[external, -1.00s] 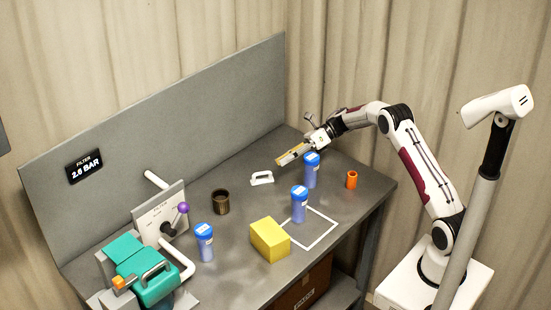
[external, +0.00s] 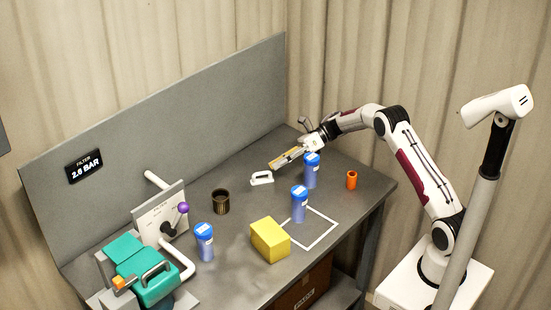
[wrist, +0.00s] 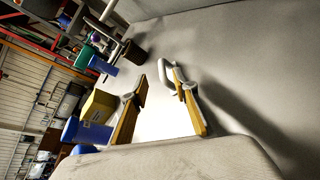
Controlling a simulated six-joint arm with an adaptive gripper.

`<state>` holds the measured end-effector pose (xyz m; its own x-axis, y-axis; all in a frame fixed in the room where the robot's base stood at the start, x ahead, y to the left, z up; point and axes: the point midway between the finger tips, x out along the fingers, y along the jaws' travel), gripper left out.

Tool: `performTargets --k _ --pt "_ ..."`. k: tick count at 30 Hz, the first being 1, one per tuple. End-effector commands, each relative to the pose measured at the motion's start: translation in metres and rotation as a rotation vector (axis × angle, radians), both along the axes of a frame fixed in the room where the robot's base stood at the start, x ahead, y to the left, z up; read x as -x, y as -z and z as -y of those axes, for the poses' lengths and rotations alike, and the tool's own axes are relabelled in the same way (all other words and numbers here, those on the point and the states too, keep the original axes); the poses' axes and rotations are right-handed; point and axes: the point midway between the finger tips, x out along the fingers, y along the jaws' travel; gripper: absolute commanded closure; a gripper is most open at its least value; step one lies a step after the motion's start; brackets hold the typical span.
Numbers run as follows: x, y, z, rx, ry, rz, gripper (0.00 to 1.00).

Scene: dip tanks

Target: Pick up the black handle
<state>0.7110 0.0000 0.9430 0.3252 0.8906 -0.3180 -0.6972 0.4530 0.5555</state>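No loose black handle shows on the bench. A loose white handle (external: 262,178), shaped like a flat loop, lies on the grey bench. It also shows in the wrist view (wrist: 163,72), just beyond the fingertips and partly hidden by the right finger. A dark grip (external: 153,271) is fixed on the teal machine at the lower left. My gripper (external: 273,166) is low over the bench, close above and beside the white handle. In the wrist view my gripper (wrist: 157,82) has its yellow-padded fingers apart with nothing held between them.
A blue bottle (external: 311,171) stands close by my gripper; another (external: 299,205) stands near the white square outline. A third (external: 205,242) is by the lever panel (external: 158,219). A yellow box (external: 269,240), dark cup (external: 221,202) and orange cylinder (external: 351,180) also stand there.

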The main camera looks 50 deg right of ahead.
Motion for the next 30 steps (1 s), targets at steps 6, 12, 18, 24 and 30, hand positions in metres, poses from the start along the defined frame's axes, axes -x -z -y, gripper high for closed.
performTargets --k 6,12,18,24,30 --pt "-0.007 0.006 -0.013 0.001 -0.002 0.000 0.71" --pt "-0.016 0.013 -0.032 0.000 -0.001 -0.001 0.71" --pt "-0.020 0.017 -0.043 0.000 -0.001 0.000 0.71" --pt "-0.020 0.017 -0.044 0.001 -0.001 0.000 0.71" --pt "-0.020 0.017 -0.044 0.001 -0.001 0.000 0.71"
